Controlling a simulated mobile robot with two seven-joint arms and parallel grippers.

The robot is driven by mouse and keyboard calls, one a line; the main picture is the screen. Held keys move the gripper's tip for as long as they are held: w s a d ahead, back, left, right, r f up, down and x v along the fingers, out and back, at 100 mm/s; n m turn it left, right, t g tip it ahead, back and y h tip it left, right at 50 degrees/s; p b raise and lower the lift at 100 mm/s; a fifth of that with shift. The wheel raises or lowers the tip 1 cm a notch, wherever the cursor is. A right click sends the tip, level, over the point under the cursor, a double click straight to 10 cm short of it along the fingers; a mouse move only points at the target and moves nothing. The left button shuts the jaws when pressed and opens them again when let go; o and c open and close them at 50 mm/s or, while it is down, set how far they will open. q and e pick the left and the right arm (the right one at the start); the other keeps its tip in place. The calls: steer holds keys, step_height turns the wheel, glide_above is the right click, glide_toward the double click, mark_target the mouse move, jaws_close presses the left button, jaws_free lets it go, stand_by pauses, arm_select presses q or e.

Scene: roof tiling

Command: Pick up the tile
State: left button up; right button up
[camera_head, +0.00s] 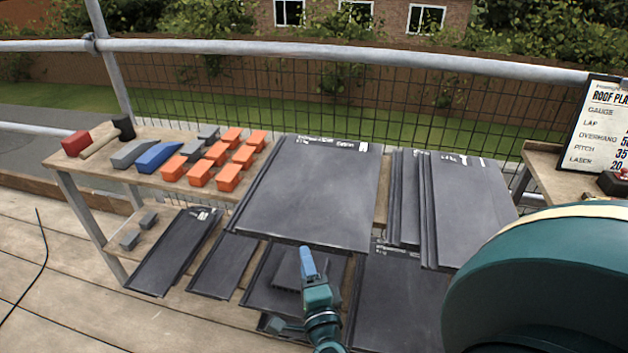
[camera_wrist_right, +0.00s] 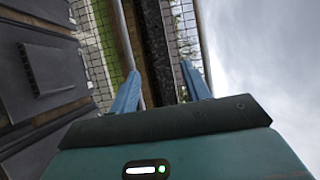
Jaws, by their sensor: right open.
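Dark grey roof tiles lie on a wooden bench. A large tile (camera_head: 315,195) is on top at the middle. To its right are a narrow tile (camera_head: 405,200) and a wide tile (camera_head: 470,205). More tiles lie lower down: a narrow one (camera_head: 170,255), a small one (camera_head: 222,268), and a wide one (camera_head: 400,300). My right gripper (camera_head: 308,262) is in front of the large tile's near edge, over the lower tiles. In the right wrist view its two blue fingers (camera_wrist_right: 160,85) are apart with nothing between them. My left gripper is not in view.
Orange blocks (camera_head: 215,153), a blue block (camera_head: 158,156), grey blocks and a mallet (camera_head: 100,142) sit at the bench's left. A roof plan board (camera_head: 600,125) stands at right. A scaffold rail (camera_head: 300,50) and mesh run behind. My own teal arm fills the lower right.

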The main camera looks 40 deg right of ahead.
mark_target(298, 234)
steer(key=shift+x, duration=4.65)
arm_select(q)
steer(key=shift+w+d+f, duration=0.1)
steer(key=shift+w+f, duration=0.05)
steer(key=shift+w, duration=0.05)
arm_select(e)
steer(key=shift+r, duration=0.15)
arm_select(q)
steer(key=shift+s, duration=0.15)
arm_select(e)
jaws_close()
